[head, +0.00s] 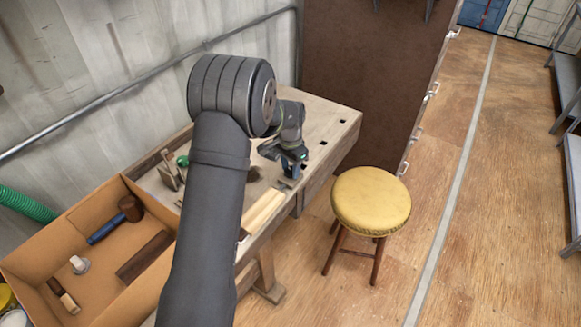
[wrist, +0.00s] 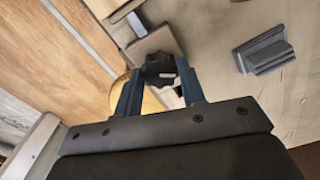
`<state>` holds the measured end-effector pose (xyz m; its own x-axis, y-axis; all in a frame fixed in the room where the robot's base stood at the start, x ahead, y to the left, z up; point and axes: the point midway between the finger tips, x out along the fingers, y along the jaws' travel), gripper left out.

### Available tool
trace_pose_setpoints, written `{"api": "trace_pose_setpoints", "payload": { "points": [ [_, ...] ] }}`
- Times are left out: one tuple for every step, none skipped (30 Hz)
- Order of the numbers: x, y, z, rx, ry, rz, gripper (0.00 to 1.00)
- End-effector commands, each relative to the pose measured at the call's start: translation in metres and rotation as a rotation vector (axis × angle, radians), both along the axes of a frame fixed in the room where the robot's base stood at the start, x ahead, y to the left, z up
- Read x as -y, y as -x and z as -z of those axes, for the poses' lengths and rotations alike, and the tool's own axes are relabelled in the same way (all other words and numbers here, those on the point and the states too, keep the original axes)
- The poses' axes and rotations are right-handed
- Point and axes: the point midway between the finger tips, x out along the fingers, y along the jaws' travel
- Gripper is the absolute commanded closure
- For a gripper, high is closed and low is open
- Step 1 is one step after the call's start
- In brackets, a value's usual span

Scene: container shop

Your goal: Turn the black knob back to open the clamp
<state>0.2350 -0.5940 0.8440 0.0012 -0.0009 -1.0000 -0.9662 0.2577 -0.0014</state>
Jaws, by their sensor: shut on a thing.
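The black knob (wrist: 160,68) shows in the wrist view between the two blue-grey fingers of my gripper (wrist: 158,80). The fingers are shut on it from both sides. A pale mark shows on the knob's right part. The clamp's body is mostly hidden behind the knob and fingers, so I cannot tell how far its jaw is open. In the head view my gripper (head: 291,166) points down at the front edge of the workbench (head: 335,122). The knob cannot be made out there.
A grey stepped block (wrist: 265,50) lies on the bench, right of my gripper in the wrist view. A yellow stool (head: 371,201) stands in front of the bench. The floor right of the stool is clear.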

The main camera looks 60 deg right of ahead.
Motion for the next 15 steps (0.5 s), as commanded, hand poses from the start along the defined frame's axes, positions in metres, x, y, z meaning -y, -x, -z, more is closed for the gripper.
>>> {"api": "trace_pose_setpoints", "payload": {
  "points": [
    [0.0001, 0.0000, -0.0003, 0.000, 0.000, -0.002, 0.86],
    [0.0001, 0.0000, -0.0003, 0.000, 0.000, -0.004, 0.86],
    [0.0001, 0.0000, -0.0003, 0.000, 0.000, -0.009, 0.86],
    [0.0001, 0.0000, -0.0003, 0.000, 0.000, -0.014, 0.86],
    [0.0001, 0.0000, -0.0003, 0.000, 0.000, -0.021, 0.86],
    [0.0002, 0.0001, -0.0003, 0.000, 0.000, -0.032, 0.86],
    [0.0002, 0.0001, -0.0003, 0.000, 0.000, -0.041, 0.86],
    [0.0002, 0.0001, -0.0003, -0.001, 0.000, -0.054, 0.86],
    [0.0003, 0.0001, -0.0003, -0.001, 0.000, -0.071, 0.86],
    [0.0003, 0.0001, -0.0003, -0.001, 0.000, -0.088, 0.86],
    [0.0004, 0.0001, -0.0003, -0.001, 0.000, -0.104, 0.86],
    [0.0004, 0.0001, -0.0002, -0.001, 0.000, -0.131, 0.86],
    [0.0004, 0.0000, -0.0002, -0.002, 0.000, -0.152, 0.86],
    [0.0005, 0.0001, -0.0003, -0.002, 0.000, -0.174, 0.86],
    [0.0005, 0.0001, -0.0003, -0.002, 0.000, -0.207, 0.86]
  ]
}}
